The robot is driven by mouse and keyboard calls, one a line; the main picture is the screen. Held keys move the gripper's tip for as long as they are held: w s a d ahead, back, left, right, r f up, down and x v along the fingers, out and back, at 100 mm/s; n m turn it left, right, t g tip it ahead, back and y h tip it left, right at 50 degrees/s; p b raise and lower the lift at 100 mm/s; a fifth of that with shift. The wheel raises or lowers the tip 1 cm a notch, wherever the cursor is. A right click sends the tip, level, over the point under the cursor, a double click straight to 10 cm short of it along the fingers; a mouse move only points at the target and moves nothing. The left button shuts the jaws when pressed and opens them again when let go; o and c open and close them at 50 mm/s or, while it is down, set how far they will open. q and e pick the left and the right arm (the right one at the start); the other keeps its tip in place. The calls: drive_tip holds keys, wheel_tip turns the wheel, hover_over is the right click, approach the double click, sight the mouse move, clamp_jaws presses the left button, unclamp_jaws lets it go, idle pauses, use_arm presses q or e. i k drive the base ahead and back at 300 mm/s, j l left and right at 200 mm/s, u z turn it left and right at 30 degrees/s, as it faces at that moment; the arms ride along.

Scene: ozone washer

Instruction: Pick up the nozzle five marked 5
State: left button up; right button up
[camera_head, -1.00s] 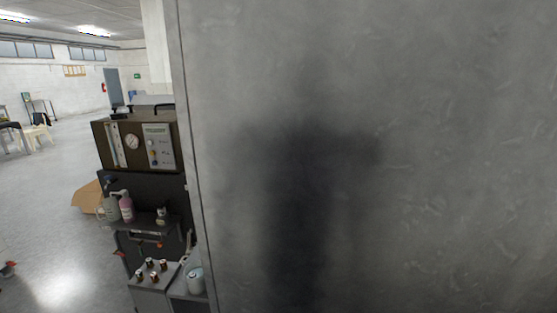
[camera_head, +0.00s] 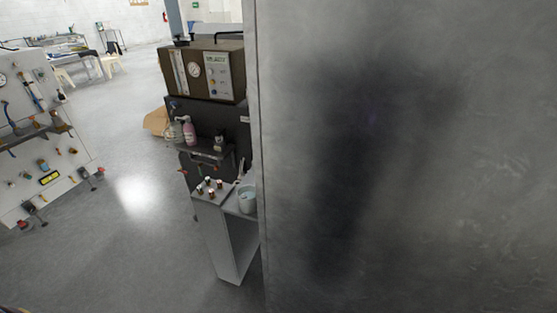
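Several small brown and white pieces (camera_head: 208,187) stand upright on top of a narrow grey stand (camera_head: 231,238) left of a large grey panel. They may be nozzles, but they are too small for me to read any number. I cannot tell which one, if any, is marked 5. Neither of my grippers is in view.
A large grey panel (camera_head: 420,150) fills the right half, close by. A white container (camera_head: 247,199) stands beside the small pieces. Behind are a brown machine with a gauge (camera_head: 205,72) and a pink bottle (camera_head: 189,131). A tool board (camera_head: 40,140) is at left. The floor (camera_head: 130,230) between is clear.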

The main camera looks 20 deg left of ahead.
sight(200, 189)
drive_tip(key=u, duration=1.3)
drive_tip(key=i+j+z, duration=0.15)
drive_tip(key=j+z, duration=0.45)
drive_tip(key=j, duration=0.15)
drive_tip(key=i, duration=0.05)
